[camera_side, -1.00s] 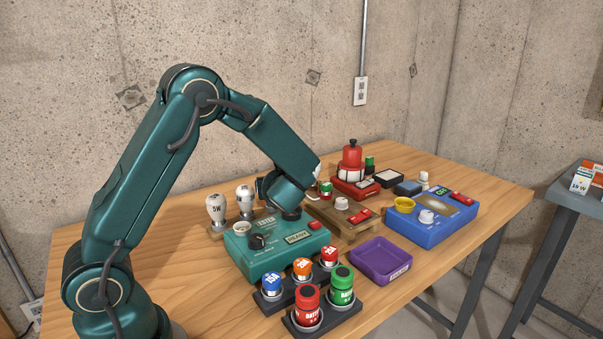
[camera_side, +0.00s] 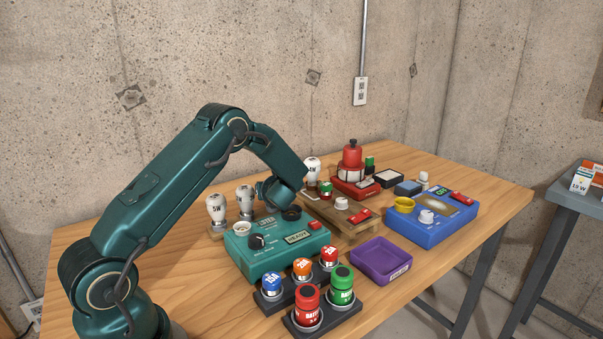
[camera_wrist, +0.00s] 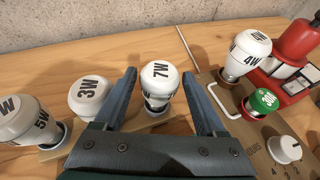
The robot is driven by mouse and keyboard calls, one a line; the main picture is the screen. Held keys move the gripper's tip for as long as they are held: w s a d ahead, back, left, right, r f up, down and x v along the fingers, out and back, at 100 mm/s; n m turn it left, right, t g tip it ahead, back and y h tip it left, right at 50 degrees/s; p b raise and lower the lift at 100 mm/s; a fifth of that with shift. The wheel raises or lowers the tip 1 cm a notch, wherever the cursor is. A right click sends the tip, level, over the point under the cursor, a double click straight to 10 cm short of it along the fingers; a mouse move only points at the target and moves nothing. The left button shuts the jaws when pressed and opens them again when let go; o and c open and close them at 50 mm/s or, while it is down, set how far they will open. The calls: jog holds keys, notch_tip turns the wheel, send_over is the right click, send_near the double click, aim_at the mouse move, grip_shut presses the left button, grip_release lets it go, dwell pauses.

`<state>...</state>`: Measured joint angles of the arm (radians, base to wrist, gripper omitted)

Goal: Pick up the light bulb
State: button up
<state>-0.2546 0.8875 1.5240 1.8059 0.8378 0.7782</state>
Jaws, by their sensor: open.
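Several white light bulbs stand upright in a row at the back. In the wrist view, the 7W bulb (camera_wrist: 160,76) stands in its holder between my gripper's two fingers (camera_wrist: 159,92). The fingers are apart, with gaps on both sides of the bulb. The 3W bulb (camera_wrist: 89,94) and 5W bulb (camera_wrist: 30,122) stand to its left. A 4W bulb (camera_wrist: 248,50) stands on the wooden board at right. In the side view, my gripper (camera_side: 280,198) hides the 7W bulb. The 5W (camera_side: 216,208), 3W (camera_side: 245,199) and 4W (camera_side: 312,170) bulbs show there.
A teal box (camera_side: 275,250) stands in front of the bulb row. The wooden board (camera_side: 340,222) with a knob and green-capped part, and a red device (camera_side: 352,170), stand right. A purple tray (camera_side: 381,259) is empty. The concrete wall rises behind.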

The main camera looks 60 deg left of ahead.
jog(key=shift+w+a+f, duration=0.2)
jog(key=shift+a, duration=0.35)
jog(key=c, duration=1.1)
jog(key=shift+c, duration=0.2)
jog(key=shift+r, duration=0.15)
